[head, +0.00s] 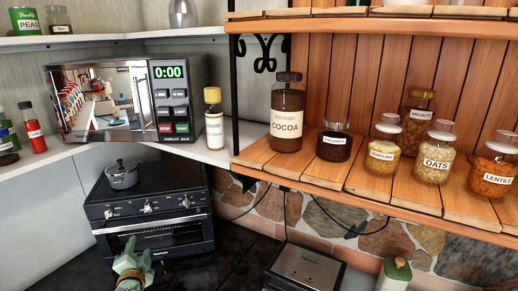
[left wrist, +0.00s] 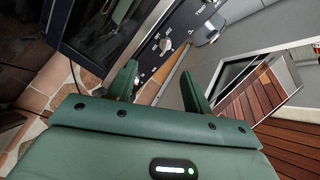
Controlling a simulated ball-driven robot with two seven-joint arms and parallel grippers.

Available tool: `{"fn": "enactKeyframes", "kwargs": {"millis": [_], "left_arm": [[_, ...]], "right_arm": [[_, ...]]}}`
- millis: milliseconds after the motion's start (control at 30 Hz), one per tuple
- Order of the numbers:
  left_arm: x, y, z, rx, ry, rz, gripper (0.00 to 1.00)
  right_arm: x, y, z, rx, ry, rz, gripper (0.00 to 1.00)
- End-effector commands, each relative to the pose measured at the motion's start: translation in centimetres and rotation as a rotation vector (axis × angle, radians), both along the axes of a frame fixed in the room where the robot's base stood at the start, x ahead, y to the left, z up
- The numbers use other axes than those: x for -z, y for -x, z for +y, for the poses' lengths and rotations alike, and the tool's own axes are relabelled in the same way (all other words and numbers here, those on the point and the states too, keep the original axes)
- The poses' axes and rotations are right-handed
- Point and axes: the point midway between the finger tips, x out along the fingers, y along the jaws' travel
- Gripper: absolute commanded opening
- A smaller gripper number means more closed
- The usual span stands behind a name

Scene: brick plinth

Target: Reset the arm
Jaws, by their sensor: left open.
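My left gripper (head: 131,258) is pale green and shows at the bottom left of the head view, in front of the small black oven (head: 150,215). In the left wrist view, the gripper (left wrist: 158,82) has its two green fingers spread apart, with nothing between them. Beyond the fingers in that view are a dark appliance with a knob and a grey surface. My right gripper is in neither view.
A wooden shelf (head: 340,180) with several labelled jars fills the right side. A microwave (head: 130,95) stands on the white shelf at left. A grey pot (head: 122,175) sits on the oven. A toaster (head: 306,266) is at bottom centre.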

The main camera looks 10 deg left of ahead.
Motion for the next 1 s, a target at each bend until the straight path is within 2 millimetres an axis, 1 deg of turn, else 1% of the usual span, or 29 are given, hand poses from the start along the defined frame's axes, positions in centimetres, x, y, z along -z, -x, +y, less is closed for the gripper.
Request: {"fn": "enactKeyframes", "kwargs": {"millis": [33, 67, 100, 167, 200, 267, 300, 400, 500, 700, 900, 933, 1000], "left_arm": [[0.6, 1.4, 0.0, 0.004, -0.005, 0.049, 0.50], [1.0, 2.5, -0.2, 0.006, 0.000, 0.085, 0.50], [1.4, 4.1, -0.6, 0.008, 0.008, 0.140, 0.50], [2.0, 7.1, -1.7, 0.006, 0.029, 0.231, 0.50], [2.2, 9.2, -2.7, 0.000, 0.045, 0.291, 0.50], [2.3, 12.1, -4.2, -0.010, 0.073, 0.364, 0.50], [2.2, 13.9, -5.1, -0.019, 0.088, 0.406, 0.50], [1.8, 17.9, -7.1, -0.040, 0.123, 0.488, 0.50], [1.2, 21.4, -8.7, -0.061, 0.153, 0.552, 0.50], [-0.6, 27.6, -11.2, -0.104, 0.206, 0.652, 0.50], [-2.5, 33.1, -12.8, -0.148, 0.250, 0.733, 0.50], [-0.9, 32.7, -12.9, -0.145, 0.254, 0.741, 0.50], [1.7, 32.4, -13.2, -0.136, 0.267, 0.757, 0.50]], "right_arm": [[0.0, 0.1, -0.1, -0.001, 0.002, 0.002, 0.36], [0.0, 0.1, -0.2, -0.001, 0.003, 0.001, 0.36], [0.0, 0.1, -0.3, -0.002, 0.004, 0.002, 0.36], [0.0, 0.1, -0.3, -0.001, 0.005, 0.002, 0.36], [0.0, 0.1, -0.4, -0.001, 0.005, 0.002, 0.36], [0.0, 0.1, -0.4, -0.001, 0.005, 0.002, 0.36], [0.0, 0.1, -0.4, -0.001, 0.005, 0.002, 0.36], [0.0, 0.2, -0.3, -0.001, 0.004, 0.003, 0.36], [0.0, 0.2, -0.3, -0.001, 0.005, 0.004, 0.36], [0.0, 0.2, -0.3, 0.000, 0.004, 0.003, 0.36], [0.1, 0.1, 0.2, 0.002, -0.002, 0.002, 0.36], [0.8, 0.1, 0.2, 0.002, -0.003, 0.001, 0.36], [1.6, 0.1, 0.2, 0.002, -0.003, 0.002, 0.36]]}}
